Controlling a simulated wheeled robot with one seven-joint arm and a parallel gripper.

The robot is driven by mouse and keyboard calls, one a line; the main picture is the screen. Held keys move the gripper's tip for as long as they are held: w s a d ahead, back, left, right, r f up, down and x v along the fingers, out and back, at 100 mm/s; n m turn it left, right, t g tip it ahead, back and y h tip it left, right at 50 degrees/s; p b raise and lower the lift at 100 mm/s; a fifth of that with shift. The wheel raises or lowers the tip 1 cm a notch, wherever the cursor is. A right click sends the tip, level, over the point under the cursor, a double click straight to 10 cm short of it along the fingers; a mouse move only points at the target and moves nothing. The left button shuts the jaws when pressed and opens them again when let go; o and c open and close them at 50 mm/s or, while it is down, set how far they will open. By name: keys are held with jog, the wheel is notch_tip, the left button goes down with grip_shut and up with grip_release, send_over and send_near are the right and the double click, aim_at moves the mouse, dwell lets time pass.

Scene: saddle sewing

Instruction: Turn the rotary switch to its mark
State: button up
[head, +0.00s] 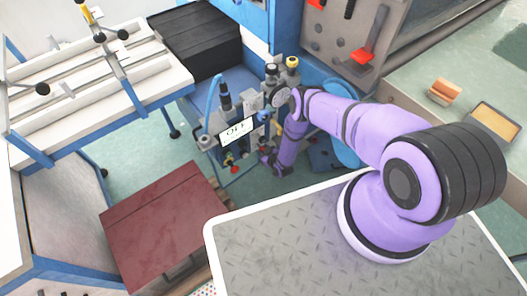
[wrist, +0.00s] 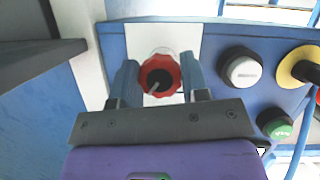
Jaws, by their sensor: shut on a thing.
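The rotary switch (wrist: 147,82) is a red, scalloped knob with a dark centre and a pale pointer line. It sits on a white plate (wrist: 182,38) on a blue panel. The pointer slants toward the lower left in the wrist view. My gripper (wrist: 157,79) has one grey-blue finger on each side of the knob and is shut on it. I cannot make out the mark in the wrist view. In the head view my purple arm reaches to the machine, and the knob and fingertips are too small or hidden to tell.
Right of the switch on the panel are a white button (wrist: 243,71), a yellow-ringed control (wrist: 288,68) and a green button (wrist: 280,131). A grey ledge (wrist: 40,62) juts in at the left. A sign reading OFF (head: 237,131) stands by the machine in the head view.

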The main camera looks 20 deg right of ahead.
jog(key=shift+n, duration=0.4)
jog(key=o, duration=0.9)
jog(key=shift+s, duration=0.1)
jog(key=v, duration=1)
jog(key=shift+s+a+r, duration=0.1)
jog(key=shift+s, duration=0.2)
